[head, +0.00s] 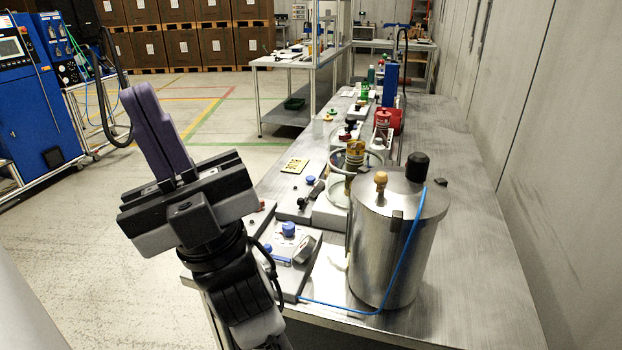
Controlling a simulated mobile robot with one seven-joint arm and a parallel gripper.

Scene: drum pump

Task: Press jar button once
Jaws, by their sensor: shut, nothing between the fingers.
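A large metal jar (393,250) stands upright on the near part of the steel workbench (470,300). Its lid carries a tall black knob (417,167) and a small tan knob (381,182). I cannot tell which of them is the button. A blue hose (411,240) runs from the lid down the jar's side to the bench. My gripper (138,92) is shut and empty, with its purple fingers together and pointing up. It is left of the jar, apart from it, and appears over the floor beside the bench.
A grey panel with blue knobs (288,229) lies left of the jar, partly behind my arm. Gauges, a red bin (396,120) and bottles crowd the bench behind it. A wall (540,140) runs along the right. Bench right of the jar is clear.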

